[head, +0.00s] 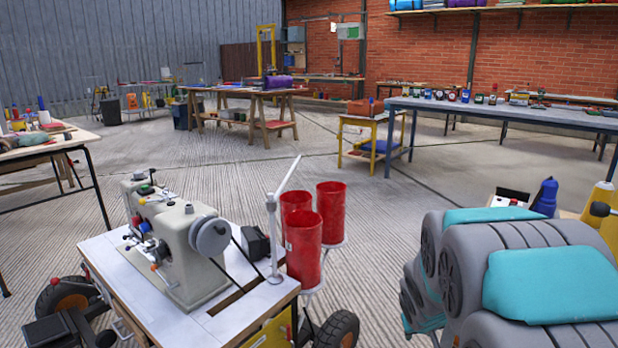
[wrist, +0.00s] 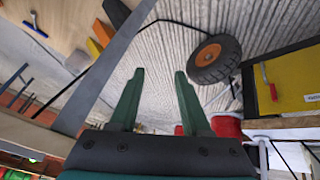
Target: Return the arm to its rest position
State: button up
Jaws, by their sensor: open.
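My gripper (wrist: 159,74) shows in the wrist view with its two dark green fingers spread apart. Nothing is between the fingers; the grey ribbed floor shows through the gap. The gripper does not show in the head view. In the wrist view a cart's black wheel (wrist: 215,58) with an orange hub lies just right of the right finger. Red cylinders (wrist: 226,127) show behind the gripper at the lower right.
A wheeled cart (head: 100,262) carries a sewing machine (head: 178,235); red canisters (head: 303,243) stand at its right side. A blue-grey workbench (head: 520,116) stands at the right. A wooden table (head: 45,146) is at the left. The middle floor is open.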

jog(key=s+a+r+g+y, duration=0.1)
jog(key=s+a+r+g, duration=0.1)
jog(key=s, duration=0.9)
jog(key=s+a+r+g, duration=0.2)
jog(key=s+a, duration=0.2)
jog(key=s, duration=0.8)
jog(key=s+a+r+g+y, duration=0.1)
jog(key=s+a+r+g, duration=0.2)
jog(key=s, duration=0.8)
jog(key=shift+s+a+y, duration=0.3)
jog(key=shift+s+a, duration=0.1)
jog(key=shift+a, duration=0.2)
jog(key=shift+c, duration=0.4)
